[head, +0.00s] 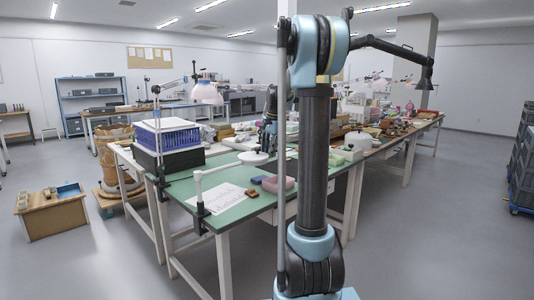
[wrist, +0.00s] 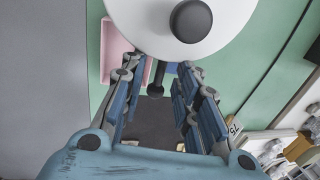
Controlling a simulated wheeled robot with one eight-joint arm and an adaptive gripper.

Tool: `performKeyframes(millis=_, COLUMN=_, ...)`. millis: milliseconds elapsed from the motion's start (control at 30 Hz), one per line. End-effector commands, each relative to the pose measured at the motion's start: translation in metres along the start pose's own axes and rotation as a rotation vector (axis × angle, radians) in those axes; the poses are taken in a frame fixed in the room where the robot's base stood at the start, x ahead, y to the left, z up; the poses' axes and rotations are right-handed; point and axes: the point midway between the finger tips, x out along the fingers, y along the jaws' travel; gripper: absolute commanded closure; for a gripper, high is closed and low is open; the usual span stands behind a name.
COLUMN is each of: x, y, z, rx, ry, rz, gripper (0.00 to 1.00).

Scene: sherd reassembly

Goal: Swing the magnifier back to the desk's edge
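The magnifier is clamped at the green desk's near left edge, with a white post and arm reaching right to a round white head (head: 253,158) above the desk. In the wrist view the white head (wrist: 150,25) fills the top, with a round black knob (wrist: 191,20) on it. A short dark handle (wrist: 157,82) sticks out from the head between the fingers of my gripper (wrist: 158,75). The fingers stand apart, with gaps on both sides of the handle. In the head view my gripper (head: 268,138) is beside the magnifier head, partly hidden by my arm.
The green desk (head: 180,187) holds a printed sheet (head: 222,197), a pink tray (head: 278,184) and small brown blocks (head: 251,193). A blue crate of files (head: 168,137) stands at its left end. A cluttered bench extends to the right. Grey floor is open in front.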

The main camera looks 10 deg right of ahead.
Motion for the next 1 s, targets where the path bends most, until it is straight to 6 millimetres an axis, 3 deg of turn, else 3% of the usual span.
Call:
performKeyframes(millis=267, x=0.002, y=0.000, z=0.000, rx=0.000, ry=0.000, rz=0.000, gripper=0.71)
performKeyframes(millis=400, x=0.001, y=0.000, z=0.000, rx=0.000, ry=0.000, rz=0.000, gripper=1.00)
performKeyframes(millis=533, x=0.002, y=-0.005, z=0.007, rx=-0.004, ry=-0.001, rz=0.000, gripper=1.00)
performKeyframes(millis=767, x=0.003, y=-0.007, z=0.001, rx=-0.017, ry=-0.004, rz=0.000, gripper=1.00)
performKeyframes(millis=1000, x=0.009, y=-0.040, z=0.001, rx=-0.106, ry=-0.022, rz=0.000, gripper=1.00)
